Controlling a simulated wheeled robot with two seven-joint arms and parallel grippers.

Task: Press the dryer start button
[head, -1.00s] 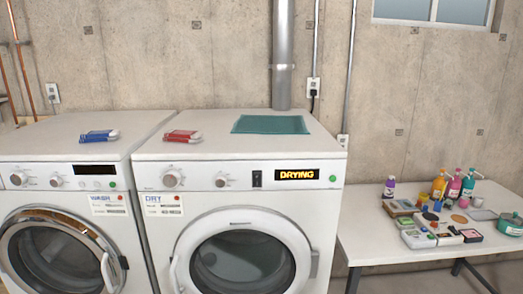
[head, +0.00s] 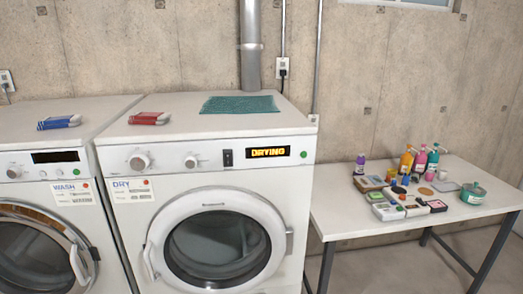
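The white dryer (head: 215,180) stands in the middle of the head view, with a "DRY" label on its front. Its display (head: 268,152) is lit and reads "DRYING". A small round green button (head: 304,154) sits just right of the display. Neither of my grippers shows in the view.
A washer (head: 40,180) with a dark display stands close on the left. A teal cloth (head: 240,104) and a red folded item (head: 149,118) lie on the dryer. A white table (head: 340,215) with several bottles and small items stands to the right.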

